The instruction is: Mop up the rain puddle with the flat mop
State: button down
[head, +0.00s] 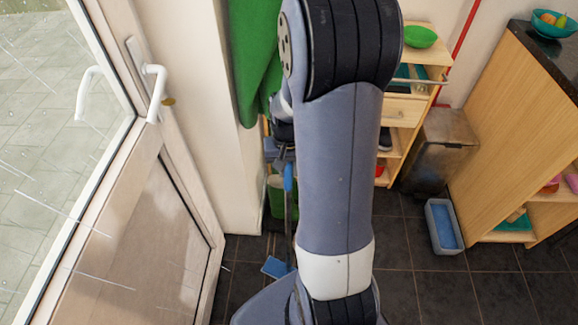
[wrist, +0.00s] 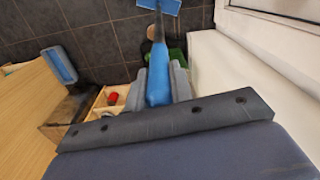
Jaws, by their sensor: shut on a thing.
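My gripper (head: 279,153) is shut on the blue handle of the flat mop (head: 288,178), left of my own arm. In the wrist view, the blue grip of the mop (wrist: 158,88) lies between the two grey fingers of my gripper (wrist: 162,78). The thin pole runs down to the blue flat mop head (head: 276,267), which is at or close to the dark tiles; I cannot tell if it touches. Part of the mop head (wrist: 160,5) shows at the top edge of the wrist view. I cannot make out the rain puddle; my arm hides much of the floor.
A glazed door (head: 165,205) with white handles stands at left, rain beyond it. A green cloth (head: 252,60) hangs by the wall. A grey-blue tray (head: 432,232) lies on the floor before a wooden counter (head: 500,130). A bin (head: 437,150) and shelf unit (head: 405,110) stand behind.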

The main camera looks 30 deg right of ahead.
jog(key=shift+s+a+r, duration=0.35)
jog(key=shift+s+a, duration=0.1)
jog(key=shift+s, duration=0.15)
jog(key=shift+w+d+r+p, duration=0.2)
jog(key=shift+w+d+p, duration=0.1)
jog(key=shift+w+d, duration=0.25)
jog(key=shift+w+d+r+p, duration=0.15)
jog(key=shift+w+d+p, duration=0.15)
jog(key=shift+w, duration=0.4)
jog(key=shift+s+r+p, duration=0.1)
jog(key=shift+r+p, duration=2.15)
jog(key=shift+r, duration=0.45)
